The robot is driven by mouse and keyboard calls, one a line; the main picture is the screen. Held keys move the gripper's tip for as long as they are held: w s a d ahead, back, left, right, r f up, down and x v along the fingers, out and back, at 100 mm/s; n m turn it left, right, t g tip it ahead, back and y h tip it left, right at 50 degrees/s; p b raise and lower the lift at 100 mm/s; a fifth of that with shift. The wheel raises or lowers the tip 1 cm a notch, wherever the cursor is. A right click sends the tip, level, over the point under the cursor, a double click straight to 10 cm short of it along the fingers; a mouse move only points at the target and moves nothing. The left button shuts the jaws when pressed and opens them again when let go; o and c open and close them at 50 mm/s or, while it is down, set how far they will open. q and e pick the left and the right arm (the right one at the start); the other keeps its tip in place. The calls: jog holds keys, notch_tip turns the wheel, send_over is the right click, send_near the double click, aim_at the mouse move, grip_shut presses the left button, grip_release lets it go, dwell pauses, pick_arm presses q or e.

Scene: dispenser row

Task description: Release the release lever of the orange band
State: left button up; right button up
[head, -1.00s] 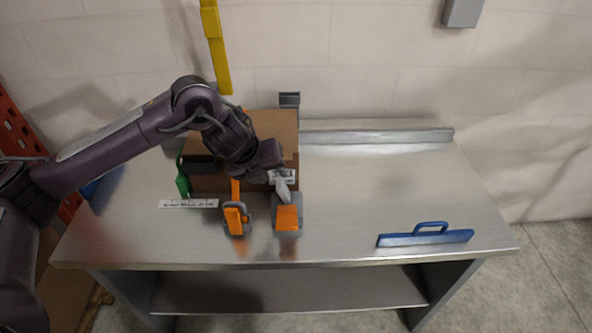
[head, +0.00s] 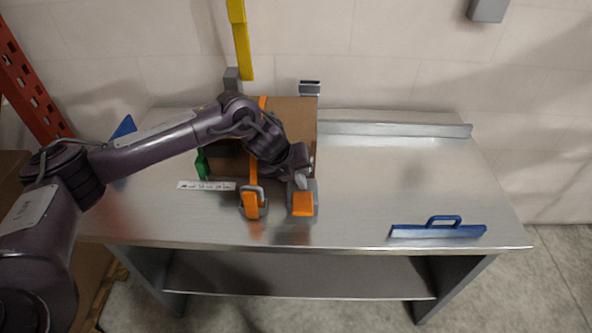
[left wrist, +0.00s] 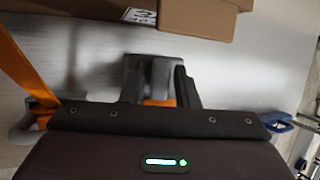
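An orange band (head: 253,168) runs down the front of a cardboard box (head: 296,112) on the metal table. It ends near an orange piece with a grey loop (head: 252,205), which looks like a buckle. Just right of it is a grey block with an orange front (head: 303,204). My left gripper (head: 301,182) points down at the back of this block; I cannot tell whether they touch. In the left wrist view, the block (left wrist: 136,75) lies by the fingers, and the band (left wrist: 22,65) is at the left. Finger spacing is unclear. My right gripper is out of view.
A green piece (head: 202,163) is at the box's left side, with a white label strip (head: 206,186) in front. A blue-handled tool (head: 438,229) lies at the table's front right. The table (head: 385,180) between is clear. A yellow strip (head: 241,40) hangs behind.

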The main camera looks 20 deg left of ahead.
pick_arm(q)
grip_shut()
jog(key=shift+w+d+r+g+y+p, duration=0.1)
jog(key=shift+d+r+g+y+p, duration=0.2)
jog(key=shift+p, duration=0.35)
jog(key=shift+w+d+r+y+p, duration=0.1)
jog(key=shift+d+y+p, duration=0.15)
jog(key=shift+y+p, duration=0.3)
jog(key=shift+d+m+y+p, duration=0.35)
jog(key=shift+y+p, duration=0.3)
jog(key=shift+p, duration=0.15)
jog(key=y+p, duration=0.1)
jog(key=d+g+y, duration=0.1)
jog(key=shift+w+d+f+m+y+p, duration=0.1)
jog(key=shift+w+m+y+p, duration=0.15)
jog(key=shift+y+p, duration=0.1)
jog(key=shift+d+f+g+y+p, duration=0.15)
jog(key=shift+d+g+y+p, duration=0.15)
jog(key=shift+y+p, duration=0.35)
jog(key=shift+w, duration=0.1)
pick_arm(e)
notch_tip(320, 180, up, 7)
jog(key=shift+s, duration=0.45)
pick_arm(q)
jog(key=shift+f, duration=0.1)
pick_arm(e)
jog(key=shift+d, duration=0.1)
pick_arm(q)
jog(key=shift+o, duration=1.4)
grip_release()
